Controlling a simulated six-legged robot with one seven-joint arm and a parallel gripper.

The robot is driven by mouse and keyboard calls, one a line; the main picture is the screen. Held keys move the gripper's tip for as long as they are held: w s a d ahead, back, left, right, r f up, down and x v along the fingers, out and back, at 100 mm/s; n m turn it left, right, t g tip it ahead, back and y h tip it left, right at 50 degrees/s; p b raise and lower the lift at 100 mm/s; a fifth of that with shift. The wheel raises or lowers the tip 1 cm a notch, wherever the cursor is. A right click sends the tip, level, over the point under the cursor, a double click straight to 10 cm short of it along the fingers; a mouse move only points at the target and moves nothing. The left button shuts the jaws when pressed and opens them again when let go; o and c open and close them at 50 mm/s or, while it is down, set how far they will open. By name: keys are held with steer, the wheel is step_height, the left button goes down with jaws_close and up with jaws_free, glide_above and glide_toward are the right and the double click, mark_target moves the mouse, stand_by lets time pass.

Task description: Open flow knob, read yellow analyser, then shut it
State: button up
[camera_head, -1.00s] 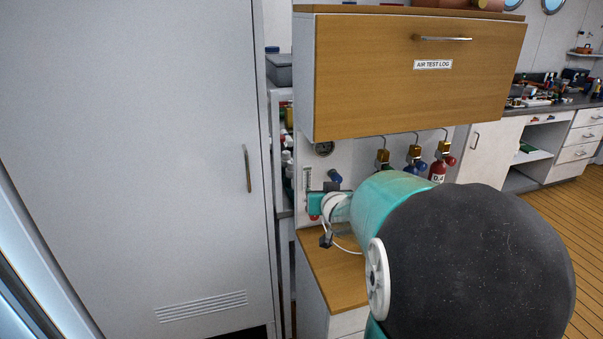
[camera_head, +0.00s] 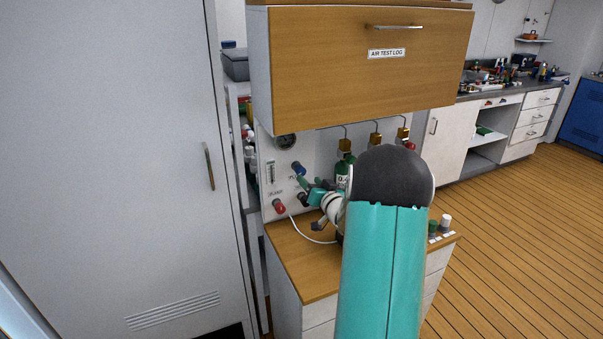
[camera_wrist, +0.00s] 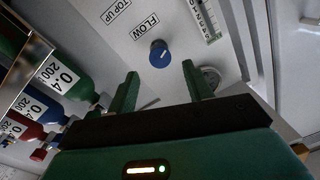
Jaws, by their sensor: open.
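The blue flow knob (camera_wrist: 159,54) with a white pointer line sits below the FLOW label on the white panel in the wrist view. It also shows in the head view (camera_head: 299,168), left of my arm. My gripper (camera_wrist: 158,80) is open and empty, with its two green fingers apart and pointing toward the panel, and the knob shows beyond the gap between them. In the head view my gripper (camera_head: 308,190) is just below and right of the knob. A flow tube with a scale (camera_wrist: 205,18) is beside the knob. I cannot make out a yellow analyser.
Bottles with green (camera_wrist: 68,75), blue and red bodies hang at the panel's right in the head view. A red knob (camera_head: 279,206) is low on the panel. A wooden counter (camera_head: 300,262) lies below, and the AIR TEST LOG cabinet (camera_head: 350,90) overhangs.

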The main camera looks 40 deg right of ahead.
mark_target(302, 172)
steer(key=x, duration=0.7)
steer(key=shift+c, duration=0.4)
steer(key=c, duration=0.9)
steer(key=shift+n, duration=0.3)
steer(key=shift+s+n+g, duration=0.1)
steer(key=shift+n+g, duration=0.2)
steer(key=shift+n, duration=2.4)
